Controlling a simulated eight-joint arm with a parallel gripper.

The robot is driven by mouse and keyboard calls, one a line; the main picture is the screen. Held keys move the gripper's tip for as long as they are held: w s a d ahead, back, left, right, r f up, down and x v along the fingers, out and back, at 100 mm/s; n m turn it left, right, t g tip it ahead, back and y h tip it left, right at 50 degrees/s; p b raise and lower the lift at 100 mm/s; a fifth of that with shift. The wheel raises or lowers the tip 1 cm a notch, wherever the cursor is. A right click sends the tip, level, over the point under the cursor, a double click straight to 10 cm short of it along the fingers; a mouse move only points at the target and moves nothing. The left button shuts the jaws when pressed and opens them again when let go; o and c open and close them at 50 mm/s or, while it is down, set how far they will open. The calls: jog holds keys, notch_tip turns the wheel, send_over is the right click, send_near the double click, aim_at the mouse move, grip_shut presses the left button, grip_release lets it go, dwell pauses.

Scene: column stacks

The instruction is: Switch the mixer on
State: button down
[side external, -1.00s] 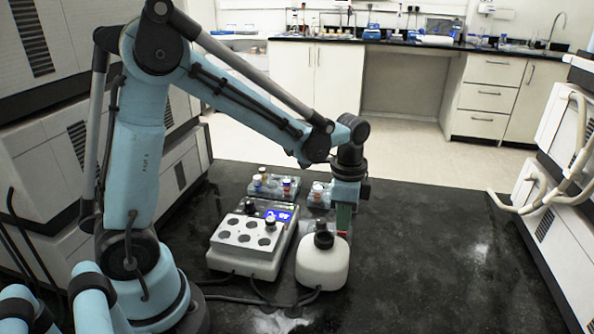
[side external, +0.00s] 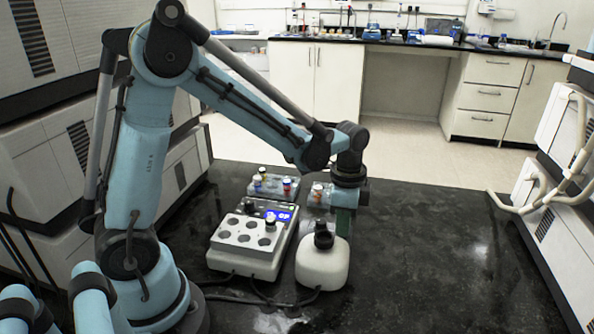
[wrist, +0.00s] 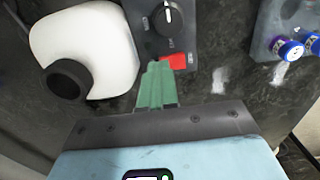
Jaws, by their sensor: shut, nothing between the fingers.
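The mixer is a white rounded body (side external: 322,265) with a black cup (side external: 324,238) on top, standing on the dark bench. In the wrist view its white body (wrist: 100,45) and black cup (wrist: 68,80) are at the upper left. Beside it is a grey panel (wrist: 150,30) with a black dial (wrist: 167,18) and a red switch (wrist: 174,62). My gripper (wrist: 158,68) has its green fingers shut and empty, tips right beside the red switch and partly over it. I cannot tell if they touch. My gripper (side external: 345,225) hides the switch in the side view.
A white block unit (side external: 240,250) with round wells and a lit blue display stands left of the mixer. Tube racks (side external: 272,184) with coloured caps lie behind it. A cable runs along the bench in front. The bench right of the mixer is clear.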

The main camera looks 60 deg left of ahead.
jog(key=shift+f, duration=0.15)
jog(key=shift+r, duration=2.5)
jog(key=shift+s+r, duration=0.2)
jog(key=s+r+n+t, duration=0.4)
jog(key=s+n+t, duration=0.3)
jog(key=s+n, duration=0.1)
jog(key=shift+s+r+n, duration=0.2)
jog(key=shift+s+n, duration=0.2)
jog(key=shift+n, duration=0.1)
